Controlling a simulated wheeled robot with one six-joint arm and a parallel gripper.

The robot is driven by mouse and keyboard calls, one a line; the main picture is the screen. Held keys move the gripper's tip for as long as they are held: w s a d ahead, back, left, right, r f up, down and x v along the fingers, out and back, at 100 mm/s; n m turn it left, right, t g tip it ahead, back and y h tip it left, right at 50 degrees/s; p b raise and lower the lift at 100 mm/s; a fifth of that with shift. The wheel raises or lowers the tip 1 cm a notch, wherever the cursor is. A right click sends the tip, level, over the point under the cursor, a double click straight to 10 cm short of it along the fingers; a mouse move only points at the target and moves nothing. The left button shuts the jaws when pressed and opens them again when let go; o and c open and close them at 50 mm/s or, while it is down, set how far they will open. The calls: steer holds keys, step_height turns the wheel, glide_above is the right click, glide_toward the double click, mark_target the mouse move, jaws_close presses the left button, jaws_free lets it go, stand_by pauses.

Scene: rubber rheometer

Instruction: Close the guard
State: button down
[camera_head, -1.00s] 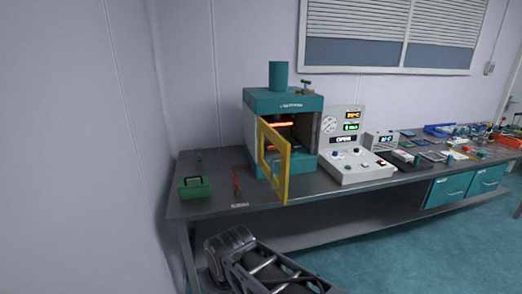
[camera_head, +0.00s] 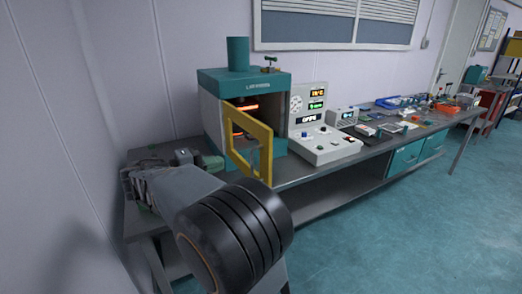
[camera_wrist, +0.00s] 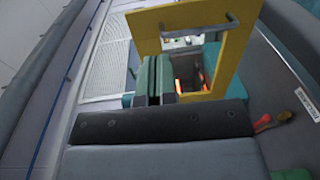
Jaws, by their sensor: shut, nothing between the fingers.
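The guard (camera_head: 250,142) is a yellow frame with a window. In the head view it stands swung out at an angle from the front of the teal and grey press (camera_head: 245,82), with an orange glow inside the chamber. In the wrist view the guard (camera_wrist: 247,45) fills the upper middle. My gripper (camera_wrist: 154,78) shows there with its fingers together and empty, in front of the guard's lower left part. I cannot tell whether they touch. In the head view my arm reaches over the left end of the bench, and my fingertips are hard to make out.
A control console (camera_head: 322,142) with lit displays stands right of the press. Trays and small items (camera_head: 400,110) cover the bench's right part. In the wrist view a red-handled tool (camera_wrist: 264,122) lies on the bench near the guard. The floor (camera_head: 370,225) at right is clear.

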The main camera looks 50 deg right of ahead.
mark_target(269, 145)
steer(key=shift+h, duration=0.3)
steer(key=x, duration=0.4)
steer(key=p+x, duration=0.1)
steer(key=x, duration=0.3)
steer(key=r+p+x, duration=0.1)
steer(key=x, duration=0.3)
steer(key=shift+d, duration=0.2)
steer(key=shift+x, duration=0.8)
steer(key=shift+f, duration=0.1)
